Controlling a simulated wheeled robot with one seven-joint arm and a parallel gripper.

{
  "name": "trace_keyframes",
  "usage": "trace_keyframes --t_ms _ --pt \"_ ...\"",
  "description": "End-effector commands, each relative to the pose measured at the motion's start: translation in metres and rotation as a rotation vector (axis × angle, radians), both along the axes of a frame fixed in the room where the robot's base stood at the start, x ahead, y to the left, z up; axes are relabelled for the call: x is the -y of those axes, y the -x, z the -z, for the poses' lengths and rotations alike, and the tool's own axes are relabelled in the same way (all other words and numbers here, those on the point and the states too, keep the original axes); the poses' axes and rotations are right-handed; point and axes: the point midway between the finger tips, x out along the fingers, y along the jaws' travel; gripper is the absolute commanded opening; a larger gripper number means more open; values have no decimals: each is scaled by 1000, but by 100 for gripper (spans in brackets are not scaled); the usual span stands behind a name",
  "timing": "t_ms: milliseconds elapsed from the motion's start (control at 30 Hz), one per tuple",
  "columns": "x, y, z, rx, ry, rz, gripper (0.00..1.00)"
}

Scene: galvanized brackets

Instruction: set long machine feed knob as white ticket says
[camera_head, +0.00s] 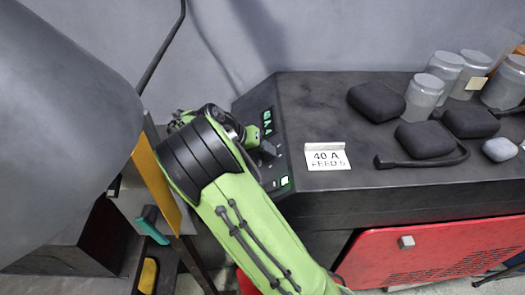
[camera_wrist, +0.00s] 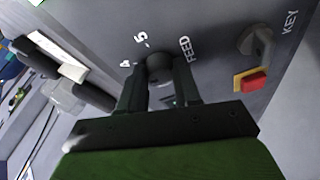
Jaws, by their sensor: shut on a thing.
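The white ticket (camera_head: 326,157) stands on the long dark machine (camera_head: 300,95) and reads "40 A" and "FEED 5", the lower line partly blurred. In the wrist view the feed knob (camera_wrist: 158,62) is a dark round knob on a grey panel, beside the word FEED. The digits 4 and 5 show at its upper left. My gripper (camera_wrist: 160,76) is shut on the knob, a finger on each side. The knob's pointer is hidden, so its setting cannot be read. In the head view my gripper (camera_head: 251,138) is at the machine's sloped left end, mostly hidden by my arm.
A key switch (camera_wrist: 256,42) marked KEY and a red and yellow part (camera_wrist: 250,80) are right of the knob. A red panel (camera_head: 430,250) is below.

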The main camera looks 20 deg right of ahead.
Motion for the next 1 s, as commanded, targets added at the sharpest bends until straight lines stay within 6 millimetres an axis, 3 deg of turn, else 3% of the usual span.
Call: trace_keyframes --t_ms 300,333,467,767,867,1000 --pt "-1 0 1 -4 -2 -2 2" --pt "-1 0 1 -4 -2 -2 37" --pt "-1 0 1 -3 -2 -2 57" --pt "0 0 -2 -1 -1 -1 58" --pt "-1 -1 -17 3 -1 -1 58" --pt "-1 -1 -53 4 -1 -1 58"
